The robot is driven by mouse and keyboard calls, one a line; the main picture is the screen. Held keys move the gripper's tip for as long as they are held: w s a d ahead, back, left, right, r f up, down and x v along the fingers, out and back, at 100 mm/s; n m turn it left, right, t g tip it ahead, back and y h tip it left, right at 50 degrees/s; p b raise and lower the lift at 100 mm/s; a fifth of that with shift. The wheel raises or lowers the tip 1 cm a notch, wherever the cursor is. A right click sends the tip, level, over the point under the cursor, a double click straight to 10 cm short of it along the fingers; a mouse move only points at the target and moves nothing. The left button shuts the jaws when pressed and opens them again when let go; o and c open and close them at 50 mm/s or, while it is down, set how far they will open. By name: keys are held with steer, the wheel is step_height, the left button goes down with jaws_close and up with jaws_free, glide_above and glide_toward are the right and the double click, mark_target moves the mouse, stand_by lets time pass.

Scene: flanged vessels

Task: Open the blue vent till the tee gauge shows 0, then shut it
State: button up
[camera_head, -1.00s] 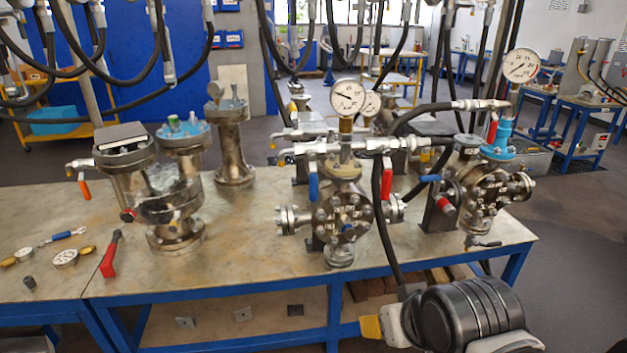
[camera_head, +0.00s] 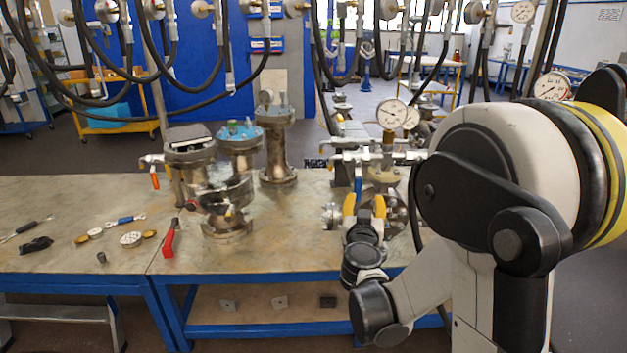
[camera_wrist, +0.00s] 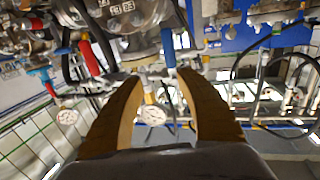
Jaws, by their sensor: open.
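The tee gauge (camera_head: 391,114) stands upright on the pipe tee over the middle vessel. Its needle is too small to read. The blue vent handle (camera_head: 358,188) hangs down from the left side of this pipework. My gripper (camera_head: 364,205) is open, its two yellow fingers pointing up in front of the middle vessel, just below the blue handle in the picture. In the wrist view, my open fingers (camera_wrist: 159,77) hold nothing. A blue handle (camera_wrist: 168,45) shows beyond and between the fingertips, apparently apart from them, and a gauge (camera_wrist: 152,115) shows between the fingers.
A second gauge (camera_head: 410,118) stands close behind the first. My arm hides much of the right vessel; its gauge (camera_head: 552,87) shows. Hoses (camera_head: 225,70) hang overhead.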

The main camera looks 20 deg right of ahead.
mark_target(358, 184)
steer(key=shift+t+y, duration=0.4)
steer(key=x, duration=0.3)
steer(key=a+b+x, duration=0.1)
steer(key=x, duration=0.3)
steer(key=b+x, duration=0.1)
steer(key=x, duration=0.3)
steer(key=shift+w+a+f, duration=0.25)
steer(key=shift+w+f, duration=0.1)
steer(key=shift+w, duration=0.05)
jaws_close()
